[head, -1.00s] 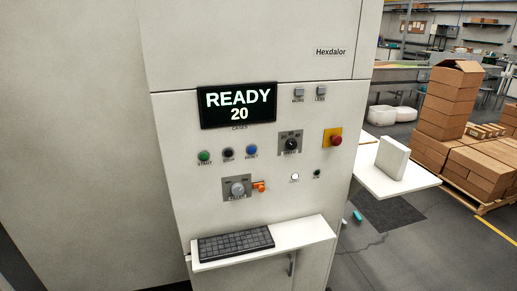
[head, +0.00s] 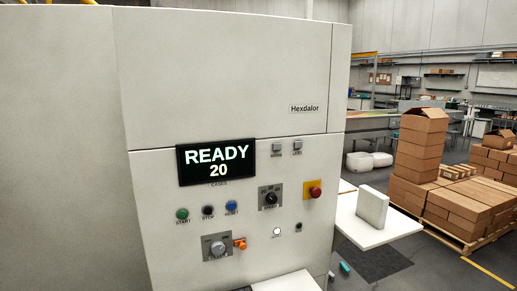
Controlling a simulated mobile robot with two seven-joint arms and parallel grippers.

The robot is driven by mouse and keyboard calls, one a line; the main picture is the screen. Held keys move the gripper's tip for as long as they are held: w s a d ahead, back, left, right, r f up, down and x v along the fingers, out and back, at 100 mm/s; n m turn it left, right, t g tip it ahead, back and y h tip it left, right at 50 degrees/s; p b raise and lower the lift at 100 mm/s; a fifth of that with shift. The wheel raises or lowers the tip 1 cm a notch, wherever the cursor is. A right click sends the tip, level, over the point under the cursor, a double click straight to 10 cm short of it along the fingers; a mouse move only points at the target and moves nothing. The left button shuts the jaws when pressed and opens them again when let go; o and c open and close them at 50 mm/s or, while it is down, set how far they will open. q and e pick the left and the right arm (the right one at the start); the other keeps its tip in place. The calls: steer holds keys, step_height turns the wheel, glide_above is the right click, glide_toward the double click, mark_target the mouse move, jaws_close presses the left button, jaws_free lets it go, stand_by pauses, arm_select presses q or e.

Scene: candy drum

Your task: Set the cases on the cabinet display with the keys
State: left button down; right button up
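The pale cabinet (head: 235,75), labelled Hexdalor, fills the middle of the head view. Its black display (head: 217,161) reads READY over 20, with a partly covered CASES label just below. Two small grey keys sit to the right of the display: the left key (head: 277,147) and the right key (head: 297,146). Their labels are too small to read now; in the earlier view they look like MORE and LESS. Neither of my grippers is in view.
Below are a green START button (head: 182,214), dark STOP button (head: 208,211), blue button (head: 231,208), black knob (head: 270,198), red button (head: 315,192) and grey selector (head: 217,247). A white shelf (head: 285,284) juts out at the bottom. Boxes (head: 465,205) stand at right.

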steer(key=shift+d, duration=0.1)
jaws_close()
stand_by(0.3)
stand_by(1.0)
